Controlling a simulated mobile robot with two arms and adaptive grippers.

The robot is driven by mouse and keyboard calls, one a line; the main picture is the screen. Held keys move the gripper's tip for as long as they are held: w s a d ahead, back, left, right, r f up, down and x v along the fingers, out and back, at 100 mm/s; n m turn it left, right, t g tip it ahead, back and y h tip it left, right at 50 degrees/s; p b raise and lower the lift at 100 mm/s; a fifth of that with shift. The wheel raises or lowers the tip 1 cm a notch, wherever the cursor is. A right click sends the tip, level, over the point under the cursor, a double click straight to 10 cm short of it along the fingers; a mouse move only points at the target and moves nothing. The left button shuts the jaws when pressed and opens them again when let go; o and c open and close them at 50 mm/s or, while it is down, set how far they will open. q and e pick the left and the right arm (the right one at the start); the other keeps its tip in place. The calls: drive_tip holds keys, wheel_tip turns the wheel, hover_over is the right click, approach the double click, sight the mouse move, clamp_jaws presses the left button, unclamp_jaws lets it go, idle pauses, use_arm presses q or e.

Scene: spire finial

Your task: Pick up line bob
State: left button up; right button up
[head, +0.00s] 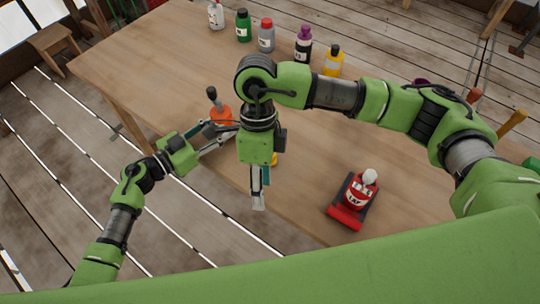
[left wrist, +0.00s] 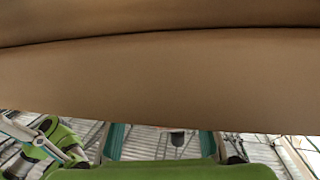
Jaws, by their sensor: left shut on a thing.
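An orange piece with a dark upright handle (head: 221,115), which looks like the line bob, is at the left front edge of the wooden table. My left gripper (head: 219,134) reaches it from the left and is shut on it; the fingers partly cover its lower part. In the left wrist view a small dark end (left wrist: 177,137) shows between my two teal-edged fingers. My right gripper (head: 259,190) points down at the table's front edge, seen edge-on, so its opening is unclear.
Several bottles stand along the table's back, including a green one (head: 243,25) and a yellow one (head: 333,61). A red device (head: 351,201) sits at the front right. A yellow thing (head: 274,159) is partly hidden behind my right gripper.

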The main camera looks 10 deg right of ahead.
drive_tip(key=w+d+r+m+t, duration=0.1)
drive_tip(key=w+d+r+t, duration=0.25)
drive_tip(key=w+r, duration=0.5)
drive_tip(key=f, duration=0.4)
drive_tip(key=w+f, duration=0.1)
drive_tip(key=f, duration=0.4)
drive_tip(key=w+f, duration=0.1)
drive_tip(key=f, duration=0.3)
drive_tip(key=shift+w+d+f, duration=0.1)
drive_tip(key=shift+d+f, duration=0.1)
drive_tip(key=shift+d, duration=0.1)
drive_tip(key=c, duration=1)
